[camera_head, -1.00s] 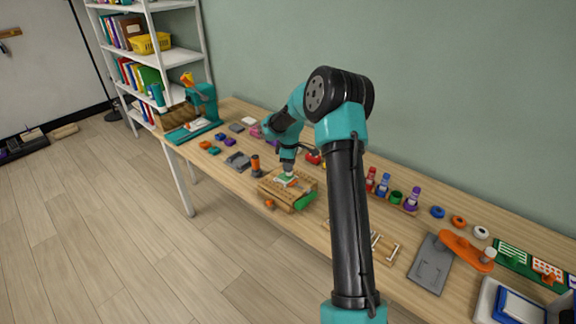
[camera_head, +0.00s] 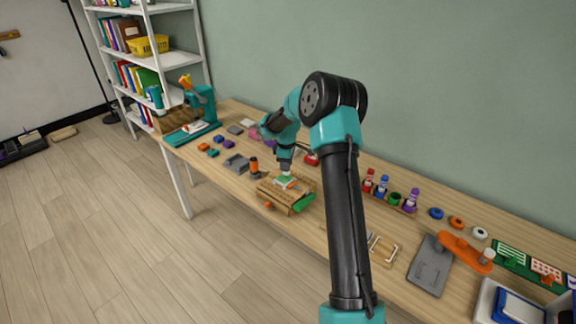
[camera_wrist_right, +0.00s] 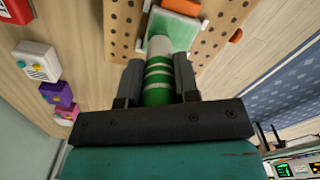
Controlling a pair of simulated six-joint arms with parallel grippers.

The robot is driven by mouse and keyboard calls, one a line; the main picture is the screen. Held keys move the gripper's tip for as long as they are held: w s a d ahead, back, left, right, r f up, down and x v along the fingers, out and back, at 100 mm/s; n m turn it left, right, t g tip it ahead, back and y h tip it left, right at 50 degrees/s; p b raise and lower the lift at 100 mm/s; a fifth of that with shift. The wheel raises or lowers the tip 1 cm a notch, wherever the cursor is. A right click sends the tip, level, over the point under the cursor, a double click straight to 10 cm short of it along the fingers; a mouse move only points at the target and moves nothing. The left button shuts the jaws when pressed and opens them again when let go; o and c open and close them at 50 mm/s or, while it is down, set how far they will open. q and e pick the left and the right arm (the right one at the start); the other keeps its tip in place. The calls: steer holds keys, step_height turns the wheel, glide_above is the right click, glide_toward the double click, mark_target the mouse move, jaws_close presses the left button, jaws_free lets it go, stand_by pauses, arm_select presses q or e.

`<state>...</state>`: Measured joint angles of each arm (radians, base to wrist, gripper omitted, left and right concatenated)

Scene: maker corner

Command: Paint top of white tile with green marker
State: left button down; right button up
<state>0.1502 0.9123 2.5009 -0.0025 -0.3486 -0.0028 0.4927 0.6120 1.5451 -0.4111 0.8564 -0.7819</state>
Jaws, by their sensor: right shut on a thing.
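My right gripper (camera_wrist_right: 158,88) is shut on the green marker (camera_wrist_right: 158,72), a cylinder with green and white bands. The marker's pale end points at the tile and overlaps its near edge in the right wrist view; whether it touches is hard to tell. The tile (camera_wrist_right: 178,30) has a white rim and green on its top. It lies on a wooden board with holes (camera_wrist_right: 222,22), with an orange piece (camera_wrist_right: 183,6) at its far edge. In the head view my right gripper (camera_head: 285,170) is right above the tile (camera_head: 287,182). My left gripper is not in view.
A green part (camera_head: 303,203) sits at the board's right side and an orange knob (camera_head: 268,205) at its front. An orange and black upright item (camera_head: 254,166) stands close on the left. Several colored bottles (camera_head: 383,185) stand to the right. A grey plate (camera_head: 430,265) lies at the front right.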

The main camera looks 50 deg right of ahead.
steer(key=shift+w, duration=0.1)
stand_by(0.3)
steer(key=shift+w+f, duration=0.1)
steer(key=shift+w, duration=0.45)
steer(key=shift+a, duration=0.1)
steer(key=shift+a, duration=0.6)
steer(key=shift+a, duration=0.15)
steer(key=shift+a, duration=0.45)
steer(key=shift+s, duration=0.2)
steer(key=shift+s, duration=0.55)
steer(key=shift+s, duration=0.15)
stand_by(0.4)
